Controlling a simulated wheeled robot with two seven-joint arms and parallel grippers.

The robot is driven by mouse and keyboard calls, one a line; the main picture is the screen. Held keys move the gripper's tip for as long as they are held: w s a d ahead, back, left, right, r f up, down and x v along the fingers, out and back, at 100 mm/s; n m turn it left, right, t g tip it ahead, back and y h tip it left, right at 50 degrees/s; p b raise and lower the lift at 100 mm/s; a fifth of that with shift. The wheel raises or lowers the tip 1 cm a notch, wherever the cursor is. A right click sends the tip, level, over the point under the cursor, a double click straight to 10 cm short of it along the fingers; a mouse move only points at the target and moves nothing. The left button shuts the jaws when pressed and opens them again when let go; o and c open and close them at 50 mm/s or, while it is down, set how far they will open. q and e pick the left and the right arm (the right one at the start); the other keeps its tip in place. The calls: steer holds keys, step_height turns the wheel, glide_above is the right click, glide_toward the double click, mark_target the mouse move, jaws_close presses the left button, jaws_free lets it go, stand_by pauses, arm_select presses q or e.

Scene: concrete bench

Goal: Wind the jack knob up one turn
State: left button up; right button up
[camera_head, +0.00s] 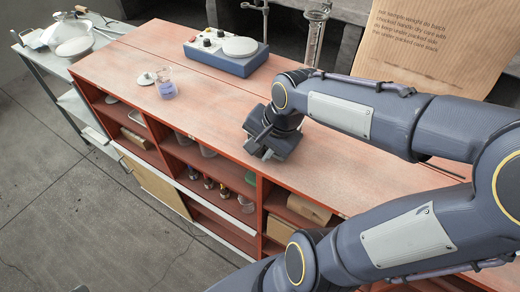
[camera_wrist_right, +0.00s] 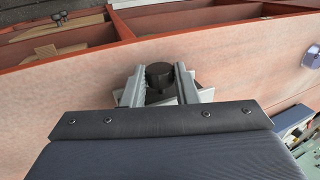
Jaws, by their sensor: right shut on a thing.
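The jack's dark round knob (camera_wrist_right: 160,74) shows in the right wrist view, above a pale flat jack body (camera_wrist_right: 152,98) on the reddish bench top. My right gripper (camera_wrist_right: 160,82) has one pale finger on each side of the knob and is shut on it. In the head view my right gripper (camera_head: 262,150) points down at the bench near its front edge. There it hides the knob and most of the jack. My left gripper is not in view.
A beaker with purple liquid (camera_head: 166,84) and a blue-grey stirrer-like device (camera_head: 228,54) stand farther back on the bench (camera_head: 215,110). Open shelves hold glassware below. The bench left of my gripper is clear.

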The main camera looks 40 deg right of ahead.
steer(key=shift+s+t, duration=0.1)
steer(key=shift+t, duration=0.2)
stand_by(0.4)
steer(key=o, duration=1)
